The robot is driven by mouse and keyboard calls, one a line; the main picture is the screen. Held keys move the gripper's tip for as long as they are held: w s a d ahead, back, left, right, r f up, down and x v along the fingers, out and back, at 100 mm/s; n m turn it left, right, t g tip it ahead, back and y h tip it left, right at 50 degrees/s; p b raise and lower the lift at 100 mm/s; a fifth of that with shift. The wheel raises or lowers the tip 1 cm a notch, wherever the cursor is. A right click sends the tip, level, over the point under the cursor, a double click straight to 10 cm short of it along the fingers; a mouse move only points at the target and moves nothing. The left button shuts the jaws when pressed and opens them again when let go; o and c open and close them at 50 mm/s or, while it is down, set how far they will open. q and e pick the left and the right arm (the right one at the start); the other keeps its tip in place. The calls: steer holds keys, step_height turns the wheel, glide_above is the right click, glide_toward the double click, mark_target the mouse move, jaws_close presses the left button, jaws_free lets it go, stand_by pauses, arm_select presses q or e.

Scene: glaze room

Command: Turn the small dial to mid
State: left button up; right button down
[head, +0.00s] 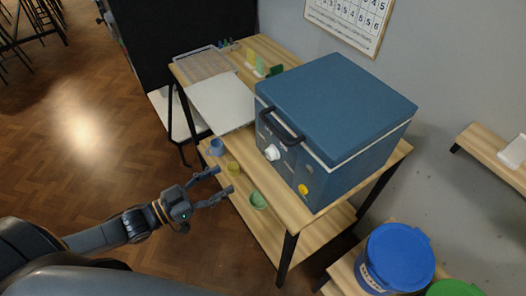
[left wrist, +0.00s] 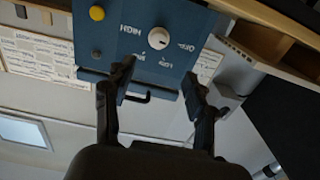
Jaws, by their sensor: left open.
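A blue box-shaped kiln (head: 335,105) stands on a wooden table. On its front is a small white dial (head: 271,152), which also shows in the left wrist view (left wrist: 158,38). Printed words ring the dial; HIGH and OFF can be read, upside down, and the others are hard to make out. I cannot tell which mark the dial points at. My left gripper (head: 224,180) is open and empty, in front of the kiln and apart from it. In the left wrist view the fingers (left wrist: 158,75) are spread, with the dial beyond the gap between them.
The kiln front also has a black handle (head: 279,128) and a yellow button (head: 303,189). Small cups and a green bowl (head: 258,200) stand on the lower shelf. A blue-lidded bucket (head: 398,255) is at lower right. The floor at left is clear.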

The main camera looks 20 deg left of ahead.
arm_select(q)
steer(key=p, duration=0.1)
glide_toward(267, 155)
steer(key=p+x, duration=0.1)
steer(key=x, duration=0.7)
steer(key=shift+w+d+r+p, duration=0.1)
steer(key=shift+w+d+p, duration=0.05)
steer(key=shift+d+p, duration=0.15)
arm_select(e)
steer(key=r, duration=0.2)
steer(key=shift+a+r, duration=0.4)
arm_select(q)
steer(key=shift+a, duration=0.1)
steer(key=c, duration=1.1)
steer(key=shift+c, duration=0.2)
